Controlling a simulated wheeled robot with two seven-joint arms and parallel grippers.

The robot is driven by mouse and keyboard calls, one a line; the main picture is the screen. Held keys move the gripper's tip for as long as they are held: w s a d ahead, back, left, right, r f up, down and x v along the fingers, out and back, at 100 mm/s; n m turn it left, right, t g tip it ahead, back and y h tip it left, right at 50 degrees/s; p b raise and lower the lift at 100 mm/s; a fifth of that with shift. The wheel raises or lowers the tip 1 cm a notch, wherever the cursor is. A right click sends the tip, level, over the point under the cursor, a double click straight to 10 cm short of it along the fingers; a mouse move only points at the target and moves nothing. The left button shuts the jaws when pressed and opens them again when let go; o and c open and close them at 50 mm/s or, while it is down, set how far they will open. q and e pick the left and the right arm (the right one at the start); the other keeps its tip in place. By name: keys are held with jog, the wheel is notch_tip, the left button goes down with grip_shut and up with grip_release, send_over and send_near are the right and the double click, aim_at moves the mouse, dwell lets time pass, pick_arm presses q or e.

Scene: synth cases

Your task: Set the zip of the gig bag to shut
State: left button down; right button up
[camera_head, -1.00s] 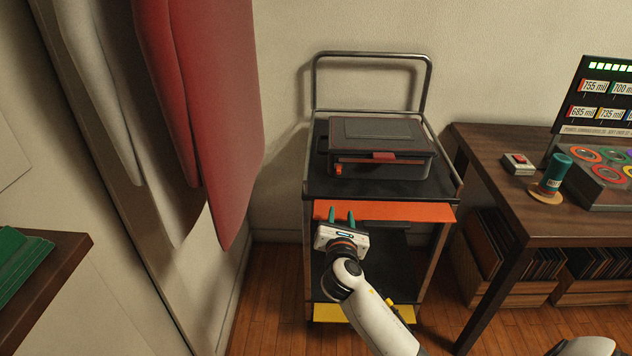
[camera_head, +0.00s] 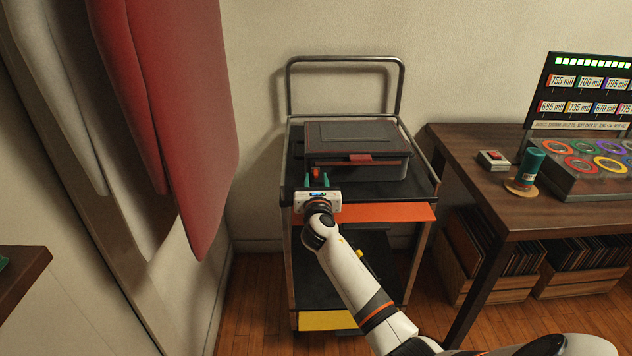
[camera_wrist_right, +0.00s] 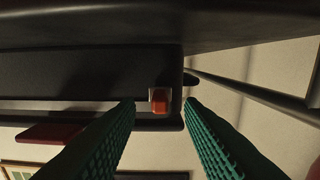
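The gig bag (camera_head: 345,133) is a dark, flat case lying on the trolley's top shelf, its lid down, with a red tab (camera_head: 360,158) at the front middle. The small orange zip pull (camera_head: 316,172) is at its front left corner. My right gripper (camera_head: 317,181) is just in front of that corner. In the right wrist view the zip pull (camera_wrist_right: 160,101) shows between the two green fingertips (camera_wrist_right: 159,103), which are apart and hold nothing. I cannot tell if they have reached around it. My left gripper is not in view.
The trolley has a metal push handle (camera_head: 345,60) behind the bag and an orange strip (camera_head: 385,212) below the top shelf. A wooden table (camera_head: 470,165) with a game console stands to the right. Red and white padded panels (camera_head: 175,100) hang at the left.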

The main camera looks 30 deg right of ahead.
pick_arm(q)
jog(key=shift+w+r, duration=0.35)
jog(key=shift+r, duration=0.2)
pick_arm(e)
jog(key=shift+w+d, duration=0.4)
jog(key=shift+w, duration=0.2)
jog(key=shift+c, duration=0.5)
grip_shut()
jog(key=shift+d, duration=0.1)
